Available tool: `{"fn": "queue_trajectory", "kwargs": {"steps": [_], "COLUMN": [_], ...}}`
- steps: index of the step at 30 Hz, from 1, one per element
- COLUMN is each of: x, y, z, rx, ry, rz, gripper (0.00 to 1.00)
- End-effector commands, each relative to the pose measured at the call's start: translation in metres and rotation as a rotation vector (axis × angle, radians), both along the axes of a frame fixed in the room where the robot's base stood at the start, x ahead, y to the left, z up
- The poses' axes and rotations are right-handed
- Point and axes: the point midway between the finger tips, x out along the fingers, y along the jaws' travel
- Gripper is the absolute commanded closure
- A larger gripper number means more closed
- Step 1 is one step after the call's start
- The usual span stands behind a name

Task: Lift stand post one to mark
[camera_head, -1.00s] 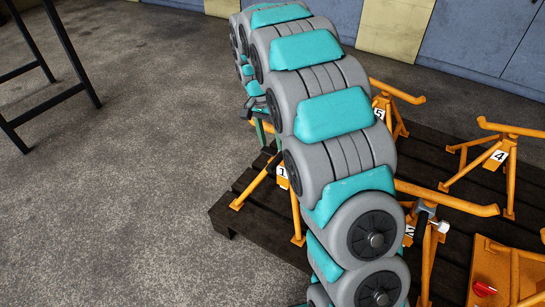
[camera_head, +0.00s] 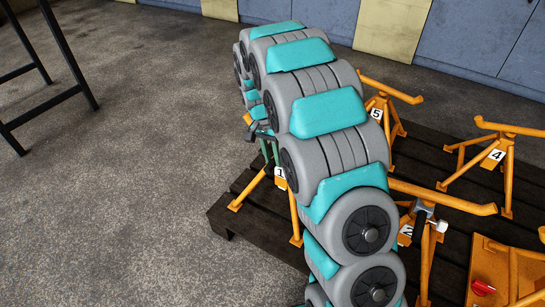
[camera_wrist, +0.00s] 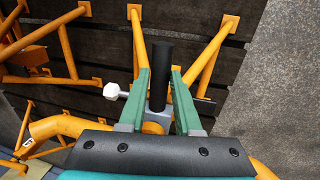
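Stand one, orange with a "1" label (camera_head: 280,174), stands on the left part of the dark pallet in the head view, its upper part largely hidden by my arm. In the wrist view, its black tube (camera_wrist: 161,78) and grey collar (camera_wrist: 162,120) show between the fingers, with a white knob (camera_wrist: 116,92) on the left. My gripper (camera_wrist: 161,85) has its two green fingers on either side of them. The fingers look open, with slight gaps beside the tube; contact at the post is unclear. In the head view its green fingers (camera_head: 270,152) point down. No height mark can be made out.
A black frame (camera_head: 50,90) stands at left. The floor between is clear.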

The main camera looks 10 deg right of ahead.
Motion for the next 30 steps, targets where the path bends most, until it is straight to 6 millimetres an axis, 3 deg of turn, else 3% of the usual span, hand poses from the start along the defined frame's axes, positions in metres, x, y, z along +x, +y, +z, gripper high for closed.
{"fn": "queue_trajectory", "kwargs": {"steps": [1,8,30], "x": [0.0000,-0.0001,-0.0003], "y": [0.0000,-0.0001,-0.0002], "z": [0.0000,0.0001,0.0003], "rx": [0.000,0.000,-0.001], "ry": [0.000,0.000,0.001], "rz": [0.000,0.000,0.000], "gripper": [0.75,1.00,1.00]}}
